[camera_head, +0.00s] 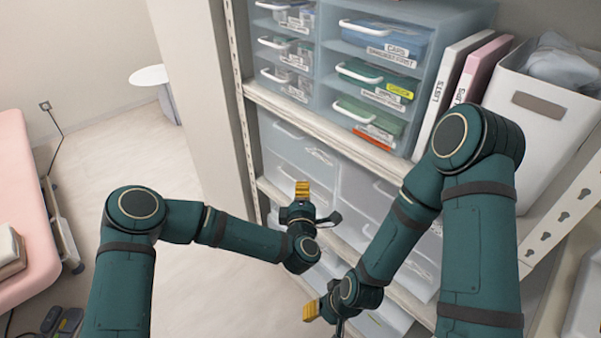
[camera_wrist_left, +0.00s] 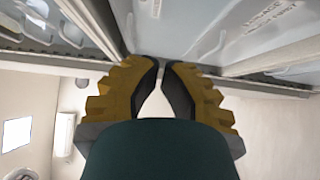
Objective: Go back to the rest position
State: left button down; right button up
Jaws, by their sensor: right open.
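My left gripper (camera_head: 302,190) points up in front of the shelf's lower bins in the head view. In the left wrist view its yellow fingers (camera_wrist_left: 160,80) with dark pads have a narrow gap between them, and I see nothing held; how far they are open is unclear. My right gripper (camera_head: 311,311) is lower, near the bottom of the head view, pointing left beside the shelf's lower edge. It is open, and I see nothing in it. Both arms are bent inward, with the grippers close together, one above the other.
The shelf (camera_head: 330,135) holds a drawer unit (camera_head: 325,60), binders (camera_head: 450,85), a white bin (camera_head: 545,105) and translucent lower bins (camera_head: 300,150). A pink bed (camera_head: 22,190) stands at the left and a small round table (camera_head: 150,76) behind. The floor (camera_head: 175,150) between is clear.

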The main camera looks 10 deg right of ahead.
pick_arm(q)
jog(key=shift+s, duration=0.25)
jog(key=s+a+f+m+g+h, duration=0.4)
jog(key=s+a+f+m+g, duration=0.2)
jog(key=s+f+m+g, duration=0.45)
jog(key=s+a+f+m+g+y, duration=0.1)
jog(key=s+a+f+m+g, duration=0.1)
jog(key=s+a, duration=0.4)
jog(key=s+a+f+m+g+y, duration=0.2)
jog(key=s+a+f+g, duration=0.1)
jog(key=s+a, duration=0.4)
jog(key=s, duration=0.3)
jog(key=shift+f+g, duration=0.35)
jog(key=shift+f, duration=0.05)
jog(key=shift+w+d, duration=0.1)
